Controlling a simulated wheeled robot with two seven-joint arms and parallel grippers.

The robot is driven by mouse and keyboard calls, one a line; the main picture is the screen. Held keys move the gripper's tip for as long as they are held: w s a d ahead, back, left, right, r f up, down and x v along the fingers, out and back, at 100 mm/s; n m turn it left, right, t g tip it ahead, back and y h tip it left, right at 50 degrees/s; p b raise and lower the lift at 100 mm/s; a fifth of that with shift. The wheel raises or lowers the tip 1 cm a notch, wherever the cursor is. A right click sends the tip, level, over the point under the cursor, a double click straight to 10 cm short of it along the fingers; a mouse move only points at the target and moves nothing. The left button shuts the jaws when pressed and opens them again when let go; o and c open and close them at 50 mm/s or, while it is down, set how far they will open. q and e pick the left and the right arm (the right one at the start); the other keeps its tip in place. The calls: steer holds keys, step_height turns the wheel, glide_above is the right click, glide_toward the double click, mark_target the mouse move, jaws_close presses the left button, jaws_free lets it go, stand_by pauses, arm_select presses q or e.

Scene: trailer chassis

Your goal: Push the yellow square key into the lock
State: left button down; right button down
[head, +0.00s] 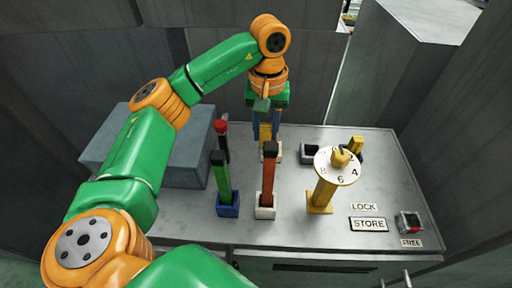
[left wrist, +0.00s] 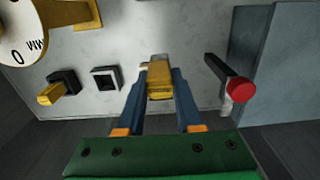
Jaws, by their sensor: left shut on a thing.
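The yellow square key (head: 265,132) is between the blue fingers of my left gripper (head: 266,136), which is shut on it and points down at the back of the panel. In the left wrist view the yellow key (left wrist: 159,82) is between the two fingertips (left wrist: 158,98). A pale socket (head: 279,154) shows just below the key, partly hidden by the red-orange lever. I cannot tell whether the key is inside it. An empty dark square socket (head: 310,152) is to the right; it also shows in the left wrist view (left wrist: 105,79). My right gripper is not in view.
A red-orange lever (head: 268,182) and a green lever (head: 221,180) stand in front. A red-knobbed rod (head: 221,127) is close left, beside a grey box (head: 150,150). A numbered dial (head: 335,168) and another yellow piece in a dark holder (head: 356,147) are right.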

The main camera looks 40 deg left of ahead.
arm_select(q)
step_height(320, 180, down, 8)
steer(key=shift+s+f+p, duration=0.1)
steer(key=shift+p, duration=1)
steer(key=shift+f+b, duration=0.35)
steer(key=shift+f, duration=0.05)
steer(key=c, duration=0.6)
jaws_free()
steer(key=shift+r, duration=0.1)
